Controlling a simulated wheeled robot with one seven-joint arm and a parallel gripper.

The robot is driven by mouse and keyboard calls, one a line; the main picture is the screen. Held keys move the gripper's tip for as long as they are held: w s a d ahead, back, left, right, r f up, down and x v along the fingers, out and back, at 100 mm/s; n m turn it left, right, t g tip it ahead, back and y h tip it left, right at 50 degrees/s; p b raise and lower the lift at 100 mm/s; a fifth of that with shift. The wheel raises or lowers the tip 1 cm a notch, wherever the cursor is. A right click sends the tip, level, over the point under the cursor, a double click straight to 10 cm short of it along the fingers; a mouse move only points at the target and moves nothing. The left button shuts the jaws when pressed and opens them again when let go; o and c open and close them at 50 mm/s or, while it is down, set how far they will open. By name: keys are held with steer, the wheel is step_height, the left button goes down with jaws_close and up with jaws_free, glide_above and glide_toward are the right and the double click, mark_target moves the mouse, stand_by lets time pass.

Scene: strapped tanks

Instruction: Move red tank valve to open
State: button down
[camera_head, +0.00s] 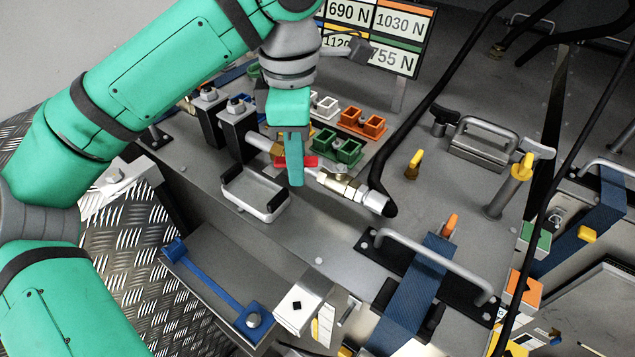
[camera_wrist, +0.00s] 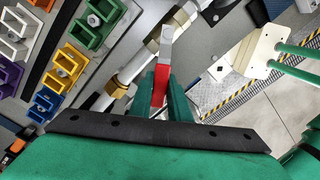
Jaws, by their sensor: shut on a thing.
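The red tank valve handle (camera_head: 309,161) sits on a horizontal metal pipe in the middle of the head view. In the wrist view the red handle (camera_wrist: 159,86) shows between my green fingers, with a bare grey metal end beyond. My gripper (camera_head: 294,176) reaches down from above and is shut on the red handle; its fingers also show in the wrist view (camera_wrist: 161,82). The fingers hide part of the handle and the valve body.
Orange holders (camera_head: 362,123) and green holders (camera_head: 337,147) stand behind the pipe. A grey open tray (camera_head: 255,193) lies in front. A black hose (camera_head: 425,105) rises to the right. A metal handle bar (camera_head: 430,262) and blue strap (camera_head: 412,290) are at the lower right.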

steer(key=shift+w+d+m, duration=0.1)
steer(key=shift+w+m, duration=0.45)
steer(key=shift+m, duration=0.35)
steer(key=shift+w+d+m, duration=0.1)
steer(key=shift+w+m, duration=0.4)
steer(key=shift+m, duration=0.4)
steer(key=w+m, duration=0.1)
steer(key=d+m, duration=0.1)
steer(key=m, duration=0.1)
steer(key=shift+w, duration=0.35)
steer(key=c, duration=1.6)
jaws_free()
steer(key=shift+a, duration=0.1)
step_height(320, 180, up, 8)
